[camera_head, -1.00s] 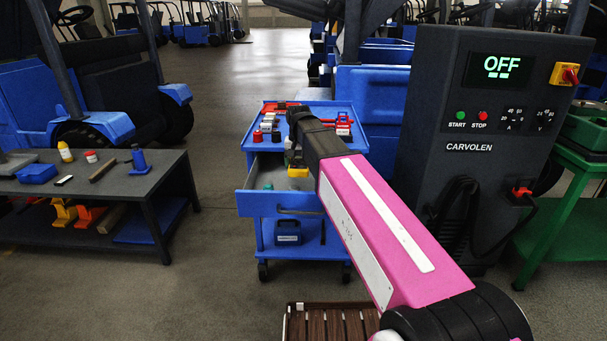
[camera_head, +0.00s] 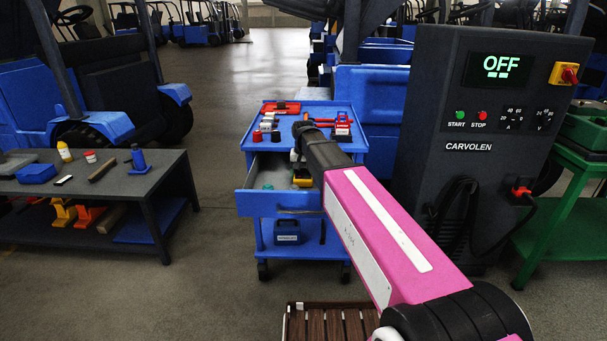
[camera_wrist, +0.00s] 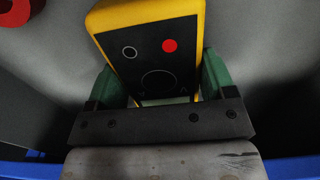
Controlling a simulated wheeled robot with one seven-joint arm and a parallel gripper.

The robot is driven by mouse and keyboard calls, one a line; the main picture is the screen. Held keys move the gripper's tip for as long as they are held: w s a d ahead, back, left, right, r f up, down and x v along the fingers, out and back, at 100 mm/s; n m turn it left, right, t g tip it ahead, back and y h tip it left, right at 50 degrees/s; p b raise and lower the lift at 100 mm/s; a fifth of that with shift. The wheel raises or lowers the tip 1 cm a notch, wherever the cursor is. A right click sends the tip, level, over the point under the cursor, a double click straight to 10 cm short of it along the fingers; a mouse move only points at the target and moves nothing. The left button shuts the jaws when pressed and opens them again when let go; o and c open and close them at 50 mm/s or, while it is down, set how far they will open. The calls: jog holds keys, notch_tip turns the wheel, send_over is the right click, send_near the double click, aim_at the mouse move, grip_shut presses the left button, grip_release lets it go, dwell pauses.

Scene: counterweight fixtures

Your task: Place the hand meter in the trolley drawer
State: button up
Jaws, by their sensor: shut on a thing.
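The hand meter (camera_wrist: 150,50) is yellow with a black face, a red button and a round dial mark. My gripper (camera_wrist: 160,85) has green fingers and is shut on its sides. In the head view, only a yellow bit of the meter (camera_head: 303,182) shows below my arm, over the open trolley drawer (camera_head: 262,204). The drawer is blue outside and grey inside. My wrist hides much of its right side, and I cannot tell whether the meter touches the drawer floor.
A green item (camera_head: 268,187) lies in the drawer. A red object (camera_wrist: 14,10) shows at the wrist view's corner. The trolley top (camera_head: 358,143) above holds several small items. A black welder cabinet (camera_head: 455,190) stands close on the right, and a low bench (camera_head: 120,190) on the left.

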aim_at(304, 172)
jog(key=shift+f, duration=0.1)
jog(key=o, duration=1.1)
notch_tip(304, 172, up, 12)
jog(key=shift+r, duration=0.15)
